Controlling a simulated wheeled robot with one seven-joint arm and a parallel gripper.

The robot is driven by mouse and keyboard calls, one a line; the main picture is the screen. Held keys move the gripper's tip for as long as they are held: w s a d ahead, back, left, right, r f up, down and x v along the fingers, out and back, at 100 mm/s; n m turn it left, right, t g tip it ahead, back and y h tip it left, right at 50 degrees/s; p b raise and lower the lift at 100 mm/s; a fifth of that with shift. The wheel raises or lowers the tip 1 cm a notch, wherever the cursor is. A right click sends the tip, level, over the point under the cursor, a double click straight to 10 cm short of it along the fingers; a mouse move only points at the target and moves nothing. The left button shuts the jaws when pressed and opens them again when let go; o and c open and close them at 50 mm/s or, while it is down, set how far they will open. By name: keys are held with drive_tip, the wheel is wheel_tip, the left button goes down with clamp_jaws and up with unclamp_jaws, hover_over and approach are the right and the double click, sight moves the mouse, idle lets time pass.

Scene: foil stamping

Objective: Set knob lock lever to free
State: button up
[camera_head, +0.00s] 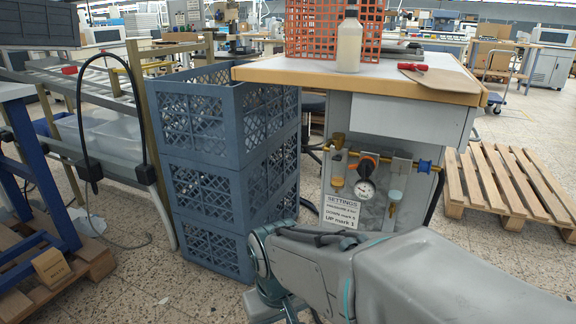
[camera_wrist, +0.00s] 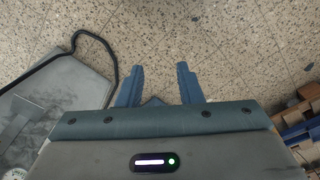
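A pressure regulator with an orange and black knob (camera_head: 368,164) is on the side of the workbench, with a round gauge (camera_head: 365,190) just below it. I cannot make out the lock lever or its position at this size. A white card (camera_head: 341,212) headed SETTINGS hangs at the lower left of the gauge. In the wrist view my gripper (camera_wrist: 159,86) points down over the speckled floor. Its two blue fingers are apart with nothing between them. In the head view my arm reaches in from the lower right, and the fingers are not visible there.
Stacked blue crates (camera_head: 205,180) stand left of the workbench (camera_head: 262,72). A bottle (camera_head: 349,42) and an orange crate (camera_head: 305,30) are on its top. A wooden pallet (camera_head: 507,187) lies at the right. A black hose (camera_wrist: 84,36) shows in the wrist view.

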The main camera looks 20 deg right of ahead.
drive_tip(key=d+r+n+g+h+p, duration=0.1)
drive_tip(key=d+r+h+p, duration=0.1)
drive_tip(key=d+h, duration=0.35)
drive_tip(key=w+d+r+g+h+p, duration=0.1)
drive_tip(key=d+r+h+p, duration=0.1)
drive_tip(key=d, duration=0.6)
drive_tip(key=d+r+n+g+h+p, duration=0.1)
drive_tip(key=d+r+h+p, duration=0.1)
drive_tip(key=d+h, duration=0.35)
drive_tip(key=n+t+p, duration=0.5)
drive_tip(key=n+t, duration=0.5)
drive_tip(key=t, duration=0.4)
approach(352, 168)
drive_tip(key=b+x, duration=0.1)
drive_tip(key=x, duration=0.7)
drive_tip(key=shift+w+d, duration=0.25)
drive_tip(key=shift+d, duration=0.05)
drive_tip(key=shift+c, duration=0.3)
clamp_jaws()
